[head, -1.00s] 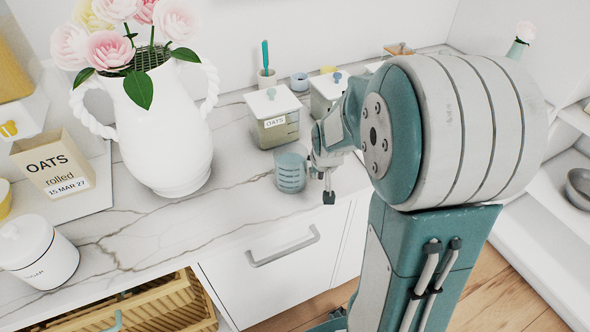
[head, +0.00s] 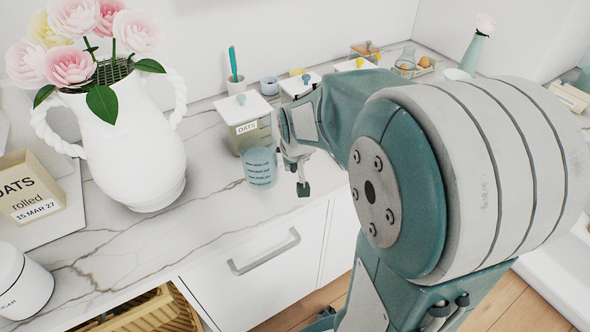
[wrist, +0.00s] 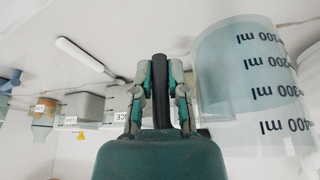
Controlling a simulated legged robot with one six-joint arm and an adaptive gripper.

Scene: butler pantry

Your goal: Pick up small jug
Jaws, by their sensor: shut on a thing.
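The small jug (head: 260,168) is a clear blue measuring cup with dark ml markings. In the head view it stands upright at the counter's front, before the oats jar. In the wrist view the jug (wrist: 242,85) fills the right side, its markings upside down. My gripper (wrist: 160,88) is shut beside the jug's wall, with its fingers on the handle side. In the head view my gripper (head: 303,188) is just right of the jug. I cannot tell whether the jug's base is clear of the counter.
The oats jar (head: 244,132) is close behind the jug. A white vase of flowers (head: 128,140) stands at left beside an oats box (head: 30,190). More lidded jars and a cup (head: 269,86) line the back. The marble counter (head: 150,238) is clear in front.

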